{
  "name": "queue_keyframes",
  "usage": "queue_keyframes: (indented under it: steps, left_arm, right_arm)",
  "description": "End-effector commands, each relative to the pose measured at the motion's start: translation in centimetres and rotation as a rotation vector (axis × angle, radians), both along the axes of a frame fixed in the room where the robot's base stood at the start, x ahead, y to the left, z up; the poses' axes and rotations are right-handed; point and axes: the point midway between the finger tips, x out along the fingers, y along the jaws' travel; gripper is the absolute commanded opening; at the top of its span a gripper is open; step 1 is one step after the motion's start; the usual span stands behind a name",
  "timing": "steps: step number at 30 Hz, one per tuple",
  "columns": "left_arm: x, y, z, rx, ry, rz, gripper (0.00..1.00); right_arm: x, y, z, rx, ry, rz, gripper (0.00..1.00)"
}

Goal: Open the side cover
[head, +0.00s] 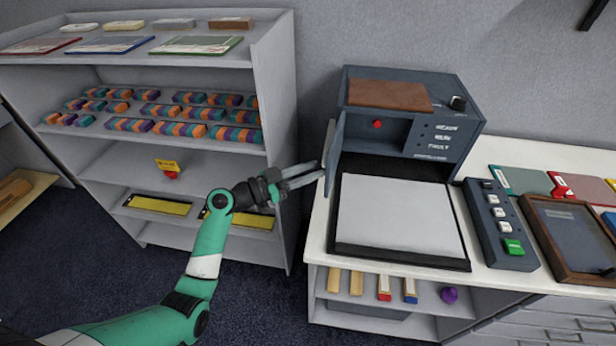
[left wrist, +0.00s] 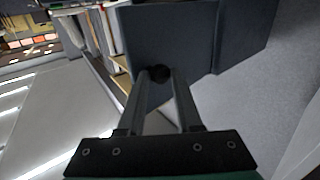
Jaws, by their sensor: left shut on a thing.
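The dark blue-grey machine (head: 465,110) stands at the back of the white counter. Its side cover (head: 336,152) is at the machine's left edge and shows nearly edge-on, standing out toward the front. My left gripper (head: 320,171) reaches in from the left to the cover's outer side. In the left wrist view the cover (left wrist: 165,32) is a flat dark panel, and a round black knob (left wrist: 160,73) on it sits between the fingertips. The left gripper is shut on this knob. My right gripper is in neither view.
A white-topped tray (head: 400,215) lies before the machine. A button panel (head: 500,225) and a framed tray (head: 570,235) lie to its right. A grey shelf (head: 272,90) with several blocks stands at left, close to my left arm. A recess with a red knob (head: 377,124) shows in the machine.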

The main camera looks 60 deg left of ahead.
Motion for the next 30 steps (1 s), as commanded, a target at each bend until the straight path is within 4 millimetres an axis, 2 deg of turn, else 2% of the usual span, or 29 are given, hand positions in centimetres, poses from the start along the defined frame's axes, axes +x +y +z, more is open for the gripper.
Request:
queue_keyframes:
  steps: [1, 2, 3, 7, 25, 30]
  left_arm:
    - [-0.04, 1.12, -0.89, 0.003, 0.017, 0.038, 0.00]
    - [-0.05, 1.12, -0.90, 0.002, 0.017, 0.038, 0.00]
    - [-0.05, 1.12, -0.91, 0.002, 0.017, 0.038, 0.35]
    - [-0.04, 1.08, -0.94, 0.001, 0.018, 0.037, 0.59]
    - [0.01, 0.96, -0.82, 0.002, 0.017, 0.035, 0.60]
    - [0.20, 0.18, -0.65, 0.001, 0.017, 0.018, 0.60]
  right_arm:
    - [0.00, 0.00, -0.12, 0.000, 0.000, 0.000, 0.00]
    - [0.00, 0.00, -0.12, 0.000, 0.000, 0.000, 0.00]
    - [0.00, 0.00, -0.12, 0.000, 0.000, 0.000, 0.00]
    - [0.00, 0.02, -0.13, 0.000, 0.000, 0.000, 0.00]
    - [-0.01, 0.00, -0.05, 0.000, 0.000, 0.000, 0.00]
    - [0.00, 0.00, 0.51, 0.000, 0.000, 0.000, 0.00]
